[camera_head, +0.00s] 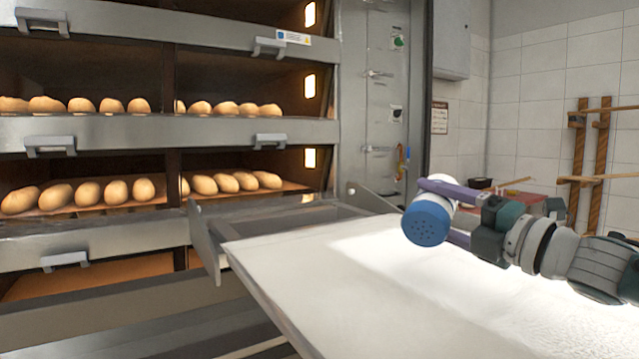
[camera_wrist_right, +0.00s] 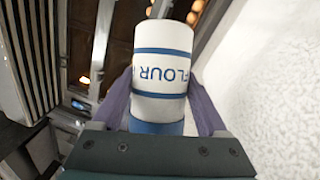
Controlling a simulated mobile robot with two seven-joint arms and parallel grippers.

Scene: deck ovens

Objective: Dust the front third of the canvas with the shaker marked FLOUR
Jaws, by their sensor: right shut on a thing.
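The shaker marked FLOUR (camera_wrist_right: 162,75) is white with blue bands, and its lettering reads upside down in the right wrist view. In the head view the shaker (camera_head: 427,221) is tipped over, with its blue holed cap facing down and toward me. My right gripper (camera_head: 445,208) is shut around it with purple fingers and holds it above the canvas. The canvas (camera_head: 310,262) is a pale, long surface reaching from the oven front toward me. White powder shows on its right part in the head view. My left gripper is not in view.
Deck ovens (camera_head: 165,130) with several loaves per deck stand at the left and back. A metal frame (camera_head: 285,215) joins the canvas's far end to the oven. Wooden peels on a rack (camera_head: 590,150) hang on the tiled wall at the right.

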